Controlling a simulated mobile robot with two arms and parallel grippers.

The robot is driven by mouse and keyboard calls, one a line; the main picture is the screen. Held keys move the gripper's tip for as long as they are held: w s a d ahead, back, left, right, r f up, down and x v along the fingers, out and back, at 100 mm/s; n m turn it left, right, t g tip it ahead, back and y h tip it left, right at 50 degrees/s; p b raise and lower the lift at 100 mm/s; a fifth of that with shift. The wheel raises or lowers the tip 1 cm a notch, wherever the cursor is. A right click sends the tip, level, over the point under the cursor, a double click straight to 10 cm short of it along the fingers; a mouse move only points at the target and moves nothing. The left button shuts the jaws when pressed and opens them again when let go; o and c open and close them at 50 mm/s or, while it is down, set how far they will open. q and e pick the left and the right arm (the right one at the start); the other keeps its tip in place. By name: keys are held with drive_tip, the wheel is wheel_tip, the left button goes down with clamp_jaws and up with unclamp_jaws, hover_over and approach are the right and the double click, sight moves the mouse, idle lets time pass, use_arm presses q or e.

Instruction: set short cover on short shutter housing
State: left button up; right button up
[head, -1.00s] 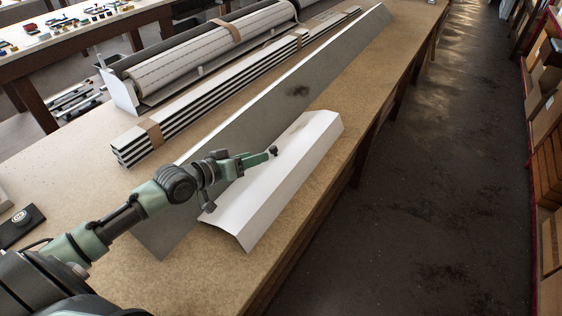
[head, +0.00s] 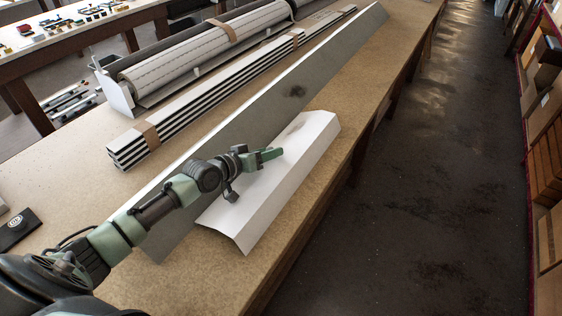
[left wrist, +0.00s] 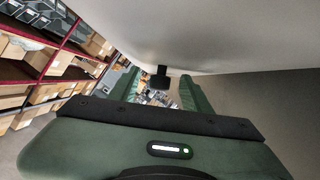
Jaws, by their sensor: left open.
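A white bent sheet, the short cover by its look (head: 300,160), lies along the right edge of the workbench. My left gripper (head: 275,154) is open and empty, over the cover's far left part. Whether it touches the cover I cannot tell. In the left wrist view the two green fingers of the gripper (left wrist: 160,88) stand apart, with a pale smooth surface above them. My right gripper is not in view.
A long grey sheet (head: 235,125) lies between the cover and a strapped bundle of striped profiles (head: 215,95). Open floor (head: 440,200) lies to the right.

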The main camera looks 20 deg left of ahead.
use_arm(q)
drive_tip(key=shift+c, duration=0.3)
clamp_jaws()
drive_tip(key=shift+r, duration=0.1)
